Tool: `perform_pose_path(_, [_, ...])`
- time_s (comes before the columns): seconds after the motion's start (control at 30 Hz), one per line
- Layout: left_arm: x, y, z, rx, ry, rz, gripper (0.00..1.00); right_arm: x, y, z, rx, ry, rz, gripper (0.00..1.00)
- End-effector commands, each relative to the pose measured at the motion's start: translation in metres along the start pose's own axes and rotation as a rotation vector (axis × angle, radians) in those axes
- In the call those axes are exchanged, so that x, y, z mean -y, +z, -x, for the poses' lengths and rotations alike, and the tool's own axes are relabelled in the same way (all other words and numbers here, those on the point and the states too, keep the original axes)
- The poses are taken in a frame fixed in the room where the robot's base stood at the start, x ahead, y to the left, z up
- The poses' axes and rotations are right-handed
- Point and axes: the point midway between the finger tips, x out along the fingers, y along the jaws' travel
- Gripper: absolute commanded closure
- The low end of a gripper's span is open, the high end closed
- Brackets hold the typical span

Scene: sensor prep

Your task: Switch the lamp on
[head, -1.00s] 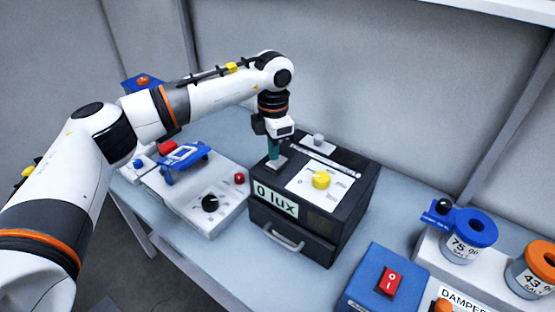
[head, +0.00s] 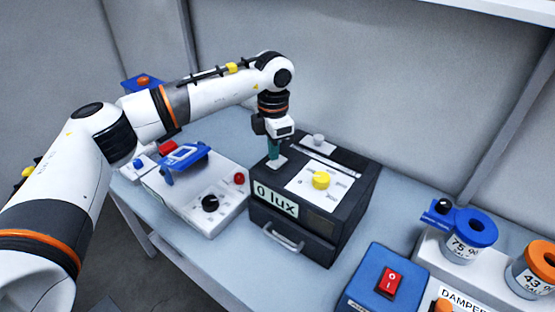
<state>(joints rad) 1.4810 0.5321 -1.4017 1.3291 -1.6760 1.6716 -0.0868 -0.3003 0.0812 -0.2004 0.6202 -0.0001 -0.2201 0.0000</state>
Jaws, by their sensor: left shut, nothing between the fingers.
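A dark box (head: 345,228) stands in the middle of the table and has a "0 lux" label (head: 276,200) on its front. On its top is a white panel with a yellow knob (head: 321,180). A small grey knob (head: 318,139) sits further back on the top. My left gripper (head: 275,161) points down at the left part of the box top, shut and empty. Its tips are at a small light plate (head: 277,164); whether they touch it I cannot tell. What lies right under the tips is hidden. My right gripper is not in view.
Left of the box is a white device (head: 208,216) with a black knob (head: 210,203), a red button (head: 239,179) and a blue frame (head: 185,160). At front right is a blue box (head: 361,287) with a red rocker switch (head: 389,282). Jars (head: 468,238) stand at the right.

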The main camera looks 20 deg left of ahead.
Motion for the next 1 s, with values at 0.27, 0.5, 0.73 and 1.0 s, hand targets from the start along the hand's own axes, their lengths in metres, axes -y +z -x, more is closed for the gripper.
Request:
perform_pose_path(0.27, [0.0,0.0,0.0,0.0,0.0,0.0,1.0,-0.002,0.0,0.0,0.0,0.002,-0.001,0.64])
perform_pose_path(0.5, [0.0,0.0,-0.003,0.0,0.0,0.0,1.0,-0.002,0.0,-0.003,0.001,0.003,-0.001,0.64])
perform_pose_path(0.73, [0.0,0.0,-0.007,0.0,0.0,0.0,1.0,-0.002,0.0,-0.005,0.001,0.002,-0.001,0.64])
perform_pose_path(1.0, [0.0,0.0,-0.011,0.0,0.0,0.0,1.0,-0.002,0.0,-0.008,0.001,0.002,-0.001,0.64])
